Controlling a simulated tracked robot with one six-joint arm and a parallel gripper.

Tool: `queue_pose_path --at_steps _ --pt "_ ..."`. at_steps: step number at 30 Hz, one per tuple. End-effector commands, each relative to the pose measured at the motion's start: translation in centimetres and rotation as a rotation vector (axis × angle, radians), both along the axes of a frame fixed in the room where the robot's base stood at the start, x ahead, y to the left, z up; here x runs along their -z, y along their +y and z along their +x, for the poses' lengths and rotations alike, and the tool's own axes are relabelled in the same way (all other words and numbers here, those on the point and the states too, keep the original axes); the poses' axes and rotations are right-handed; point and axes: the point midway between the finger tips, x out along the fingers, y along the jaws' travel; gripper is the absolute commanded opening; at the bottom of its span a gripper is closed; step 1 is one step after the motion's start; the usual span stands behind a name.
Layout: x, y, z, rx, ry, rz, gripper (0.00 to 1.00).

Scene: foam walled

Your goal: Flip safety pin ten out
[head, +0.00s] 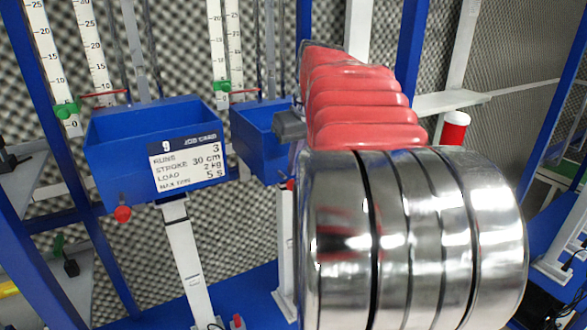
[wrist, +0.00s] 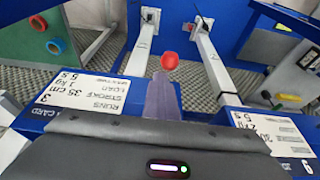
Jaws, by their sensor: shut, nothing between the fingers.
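A red knob (wrist: 169,61) shows in the wrist view just beyond the tip of my gripper (wrist: 161,80). It looks like a safety pin's end, but no number ten is readable on it. My gripper is shut and empty, a narrow grey-purple shape pointing at the knob. I cannot tell whether they touch. In the head view a small red knob (head: 291,185) sits below the second blue box (head: 262,143), beside my arm, which hides much of that box. A card (wrist: 85,95) in the wrist view reads 35 cm upside down; its number is hidden.
In the head view another blue box (head: 150,123) carries a card (head: 187,160) with 30 cm and 2 kg; a red knob (head: 123,214) hangs below it. White posts (head: 188,262) stand beneath the boxes. Rulers (head: 92,55) and blue frame bars (head: 410,45) rise around them.

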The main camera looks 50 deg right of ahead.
Motion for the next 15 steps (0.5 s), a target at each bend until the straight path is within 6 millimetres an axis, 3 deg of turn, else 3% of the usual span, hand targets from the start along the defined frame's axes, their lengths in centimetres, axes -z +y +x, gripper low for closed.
queue_pose_path --at_steps 9,15 --pt "-5.4 0.6 -1.1 -0.003 -0.003 -0.004 0.00" --pt "-7.3 0.9 -1.4 -0.007 -0.003 -0.002 0.00"
